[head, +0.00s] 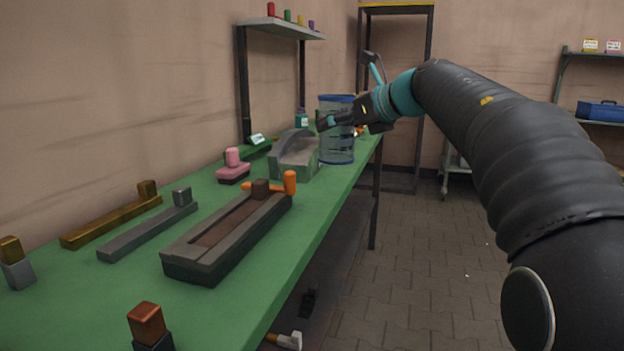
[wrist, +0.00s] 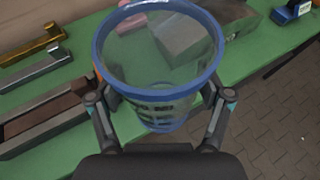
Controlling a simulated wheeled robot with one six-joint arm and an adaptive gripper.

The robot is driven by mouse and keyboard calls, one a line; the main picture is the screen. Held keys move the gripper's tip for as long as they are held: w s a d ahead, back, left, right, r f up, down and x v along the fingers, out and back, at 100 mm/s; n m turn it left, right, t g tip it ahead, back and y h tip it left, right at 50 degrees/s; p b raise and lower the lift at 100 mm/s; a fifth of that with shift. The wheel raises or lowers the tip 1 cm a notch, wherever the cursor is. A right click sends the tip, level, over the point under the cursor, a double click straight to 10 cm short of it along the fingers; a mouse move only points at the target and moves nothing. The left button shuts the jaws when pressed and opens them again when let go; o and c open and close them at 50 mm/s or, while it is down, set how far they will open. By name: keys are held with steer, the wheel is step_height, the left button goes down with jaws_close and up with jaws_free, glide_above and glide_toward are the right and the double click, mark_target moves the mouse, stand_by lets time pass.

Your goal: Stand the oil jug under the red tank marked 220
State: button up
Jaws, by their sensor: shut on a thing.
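A clear, see-through jug (head: 337,150) with a blue rim and dark marks on its side is upright at the far end of the green bench, near its right edge. I cannot tell whether its base touches the bench. My gripper (head: 330,122) is shut on it from the side. In the wrist view, the jug (wrist: 160,82) looks empty, and the fingers of my gripper (wrist: 163,98) press on both sides below the rim. No red tank marked 220 shows in either view.
The green bench (head: 80,300) holds a long grey vise-like block (head: 225,240), metal bars, a grey-green arched block (head: 296,158) and a pink-topped tool (head: 233,168). A wall shelf (head: 285,26) bears small coloured bottles. The paved floor (head: 400,270) to the right is clear.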

mark_target(335, 146)
steer(key=shift+s+a+r+n+g+y, duration=0.45)
steer(key=shift+s+a+r, duration=0.2)
steer(key=shift+s, duration=0.2)
steer(key=shift+w+a+f+b, duration=0.4)
steer(key=shift+w+a+f, duration=0.75)
steer(key=shift+a+f, duration=0.55)
steer(key=shift+w+a+f+b, duration=0.45)
steer(key=shift+w+a+f, duration=0.8)
steer(key=shift+f, duration=0.6)
steer(key=shift+w+a+f+b, duration=0.4)
steer(key=shift+w+a+f, duration=0.65)
steer(key=shift+a+f, duration=0.7)
steer(key=shift+d+f, duration=0.1)
steer(key=shift+f, duration=0.05)
steer(key=o, duration=1.2)
steer(key=shift+d, duration=0.15)
steer(key=v, duration=1.2)
